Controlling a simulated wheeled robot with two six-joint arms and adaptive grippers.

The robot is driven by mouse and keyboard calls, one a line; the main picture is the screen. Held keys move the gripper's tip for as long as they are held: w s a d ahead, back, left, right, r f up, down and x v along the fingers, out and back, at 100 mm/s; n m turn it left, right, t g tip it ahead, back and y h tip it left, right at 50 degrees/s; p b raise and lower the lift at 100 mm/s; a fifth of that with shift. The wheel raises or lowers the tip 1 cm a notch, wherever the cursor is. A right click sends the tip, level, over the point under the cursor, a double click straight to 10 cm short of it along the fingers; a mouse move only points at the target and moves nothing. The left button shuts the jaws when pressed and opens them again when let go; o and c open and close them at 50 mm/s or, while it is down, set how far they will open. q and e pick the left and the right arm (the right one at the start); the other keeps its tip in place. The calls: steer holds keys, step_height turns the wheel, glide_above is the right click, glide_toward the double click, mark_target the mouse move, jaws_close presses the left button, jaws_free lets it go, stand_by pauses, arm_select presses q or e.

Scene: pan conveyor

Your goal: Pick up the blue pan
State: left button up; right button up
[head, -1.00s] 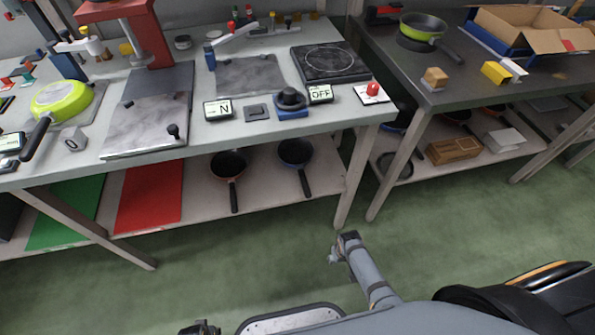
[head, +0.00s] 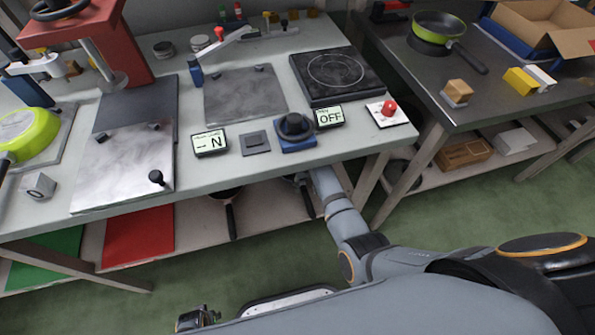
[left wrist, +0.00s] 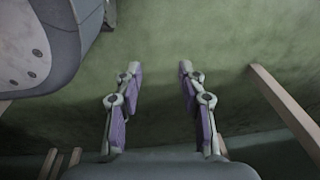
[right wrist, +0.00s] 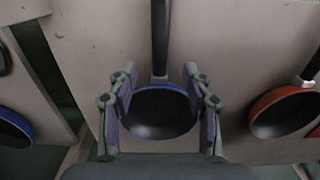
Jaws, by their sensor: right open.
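The blue pan (right wrist: 160,120) lies on the lower shelf, seen in the right wrist view with its black handle (right wrist: 160,35) pointing to the top. My right gripper (right wrist: 159,74) is open, with a finger on each side of the pan and the tips near the handle's base. Contact and height above the pan cannot be told. In the head view my right arm reaches under the tabletop, hiding the gripper; mainly the pan's handle (head: 306,200) shows. My left gripper (left wrist: 160,68) is open and empty over the green floor.
A red pan (right wrist: 285,112) lies beside the blue pan, and another blue-rimmed pan (right wrist: 14,128) lies on the opposite side. The tabletop (head: 235,165) is above my right arm. A table leg (head: 410,175) stands to the right. The floor in front is clear.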

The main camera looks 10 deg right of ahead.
mark_target(306, 194)
step_height(306, 194, down, 2)
steer(key=shift+f+b, duration=0.2)
steer(key=shift+b, duration=0.15)
step_height(306, 194, down, 4)
steer(key=shift+f+b, duration=0.1)
steer(key=shift+b, duration=0.95)
steer(key=shift+f, duration=0.25)
arm_select(q)
steer(key=w+d+r, duration=0.1)
steer(key=w+r, duration=0.3)
steer(key=w, duration=0.1)
steer(key=shift+d+r, duration=0.3)
arm_select(e)
jaws_close()
arm_select(q)
steer(key=shift+w, duration=0.1)
arm_select(e)
steer(key=shift+r, duration=0.1)
